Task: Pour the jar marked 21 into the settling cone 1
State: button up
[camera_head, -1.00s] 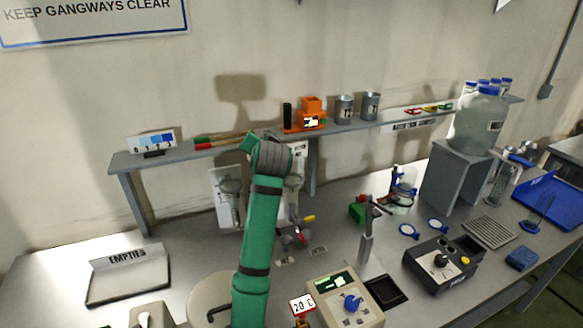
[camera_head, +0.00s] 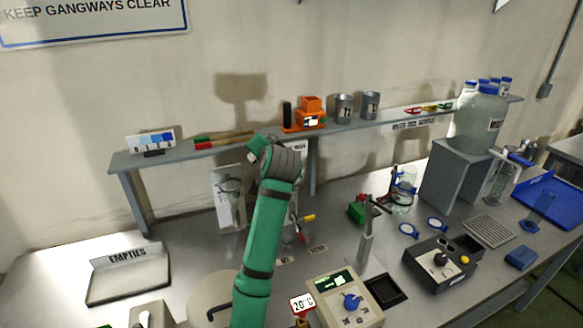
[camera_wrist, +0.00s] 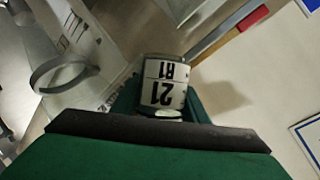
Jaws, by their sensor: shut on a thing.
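The jar marked 21 (camera_wrist: 163,88) shows in the wrist view, its label upside down and also reading R1. My gripper (camera_wrist: 160,108) is shut on it, with a green finger at each side. A settling cone (camera_head: 230,192) on a white backboard stands below the shelf, left of my arm. A second backboard is mostly hidden behind my arm; its cone cannot be made out. I cannot read which cone is 1. In the wrist view a grey ring (camera_wrist: 62,72) shows to the left of the jar, apart from it.
A shelf (camera_head: 180,155) with an orange device (camera_head: 308,115) and two metal cups (camera_head: 344,107) runs behind my arm. The EMPTIES tray (camera_head: 128,275) lies at left. A control box (camera_head: 345,300) stands at the front.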

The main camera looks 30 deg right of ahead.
jog(key=shift+w+r+m, duration=0.1)
jog(key=shift+r+m, duration=0.1)
jog(key=shift+m, duration=0.1)
jog(key=shift+a+r, duration=0.1)
jog(key=shift+a, duration=0.2)
jog(key=shift+d+r+m, duration=0.2)
jog(key=shift+d+m, duration=0.05)
jog(key=shift+m, duration=0.05)
jog(key=shift+a+f+t+p, duration=0.1)
jog(key=shift+a+t+p, duration=0.1)
jog(key=shift+t+p, duration=0.2)
jog(key=shift+w+f+m+y, duration=0.1)
jog(key=shift+f+m+y, duration=0.05)
jog(key=shift+m+y, duration=0.35)
jog(key=shift+a, duration=0.2)
jog(key=shift+p, duration=0.3)
jog(key=shift+d, duration=0.35)
